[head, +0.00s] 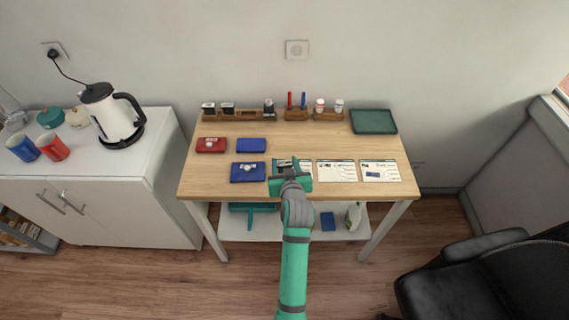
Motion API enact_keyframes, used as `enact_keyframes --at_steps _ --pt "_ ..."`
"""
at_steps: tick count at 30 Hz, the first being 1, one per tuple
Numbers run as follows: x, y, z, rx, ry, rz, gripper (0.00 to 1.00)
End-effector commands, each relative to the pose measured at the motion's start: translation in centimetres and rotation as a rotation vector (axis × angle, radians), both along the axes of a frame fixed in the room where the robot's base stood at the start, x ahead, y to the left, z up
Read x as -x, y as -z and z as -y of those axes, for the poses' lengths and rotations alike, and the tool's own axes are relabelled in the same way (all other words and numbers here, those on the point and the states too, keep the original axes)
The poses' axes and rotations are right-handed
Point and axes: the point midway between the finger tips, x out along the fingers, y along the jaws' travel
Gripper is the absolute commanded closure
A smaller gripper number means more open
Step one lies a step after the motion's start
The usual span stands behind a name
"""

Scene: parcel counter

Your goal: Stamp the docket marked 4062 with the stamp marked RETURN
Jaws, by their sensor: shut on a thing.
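My gripper (290,176) is over the front middle of the wooden counter, above the leftmost docket (305,164). It is shut on a stamp, which the gripper almost wholly hides; its marking cannot be read. The gripper covers much of that docket, and I cannot tell whether the stamp touches it. A middle docket (337,171) and a right docket (380,171) lie beside it. The docket numbers are too small to read. Other stamps, a left one (208,107), a second one (227,107) and a third one (268,105), stand in the wooden rack (247,117).
A red pad (211,149), a rear blue pad (251,145) and a front blue pad (238,175) lie left of the dockets. Pens (302,101) and small bottles (320,105) stand at the back. A green tray (373,122) lies back right. A black chair (490,275) stands front right.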

Motion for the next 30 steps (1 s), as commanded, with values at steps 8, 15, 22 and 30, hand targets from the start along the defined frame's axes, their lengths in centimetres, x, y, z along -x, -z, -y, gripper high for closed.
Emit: enact_keyframes --at_steps 8,15,22,30 --pt "-0.01 0.25 0.00 0.000 0.000 0.000 1.00" --pt "-0.01 0.49 -0.07 0.000 -0.001 0.001 1.00" --pt "0.00 0.78 -0.10 0.000 -0.002 -0.001 1.00" --pt "0.04 0.96 -0.02 0.000 -0.001 -0.004 1.00"
